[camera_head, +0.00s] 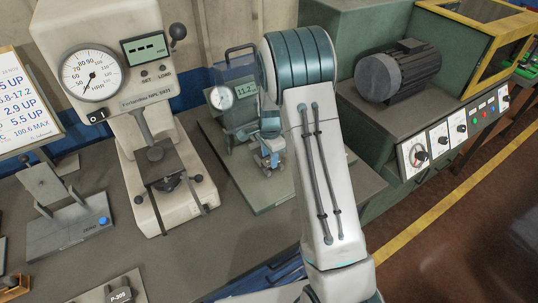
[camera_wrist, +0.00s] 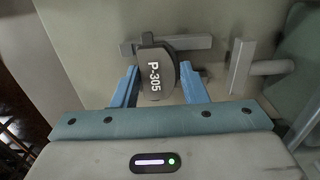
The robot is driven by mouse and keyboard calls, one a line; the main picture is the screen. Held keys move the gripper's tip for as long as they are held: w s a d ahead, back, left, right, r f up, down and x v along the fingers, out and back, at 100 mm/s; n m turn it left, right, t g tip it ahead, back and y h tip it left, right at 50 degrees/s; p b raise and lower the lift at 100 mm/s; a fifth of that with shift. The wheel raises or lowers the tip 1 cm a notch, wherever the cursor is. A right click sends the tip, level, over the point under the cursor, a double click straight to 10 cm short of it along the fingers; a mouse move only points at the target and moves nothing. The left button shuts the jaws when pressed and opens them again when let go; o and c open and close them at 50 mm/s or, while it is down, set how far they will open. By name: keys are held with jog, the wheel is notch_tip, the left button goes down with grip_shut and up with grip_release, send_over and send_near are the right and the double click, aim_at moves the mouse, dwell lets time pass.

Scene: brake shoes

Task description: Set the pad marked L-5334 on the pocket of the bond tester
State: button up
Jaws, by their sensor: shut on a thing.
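My gripper (camera_head: 267,160) is low in front of the blue-grey machine with a dial and an 11.2 display, which looks like the bond tester (camera_head: 238,72). The wrist view shows its blue fingers (camera_wrist: 158,88) on both sides of a dark grey pad (camera_wrist: 155,92), shut on it. The pad's white marking reads P-305; I see no L-5334 mark. Grey bars of a fixture (camera_wrist: 240,66) lie beyond and right of the pad, over a pale plate. The pocket is not clearly visible, and I cannot tell whether the pad touches it.
A hardness tester (camera_head: 105,85) stands left, with a grey fixture (camera_head: 66,222) beside it. Another marked piece (camera_head: 120,291) lies at the lower front. A motor (camera_head: 398,72) on a green bench stands right. My arm hides part of the table.

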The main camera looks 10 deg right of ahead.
jog(key=shift+f, duration=0.1)
jog(key=o, duration=1.1)
notch_tip(320, 180, up, 12)
jog(key=b, duration=0.1)
jog(key=s+r+n+t, duration=0.2)
jog(key=s+r+n, duration=0.6)
jog(key=s, duration=0.6)
jog(key=s+n, duration=0.2)
jog(key=s, duration=0.2)
jog(key=s+r+n, duration=0.1)
jog(key=s+n, duration=0.1)
jog(key=s, duration=0.3)
jog(key=s+n+t, duration=0.1)
jog(key=s+n, duration=0.1)
jog(key=s, duration=0.3)
jog(key=shift+s+a+r+n, duration=0.1)
jog(key=shift+a+r+n, duration=0.05)
jog(key=shift+n, duration=0.15)
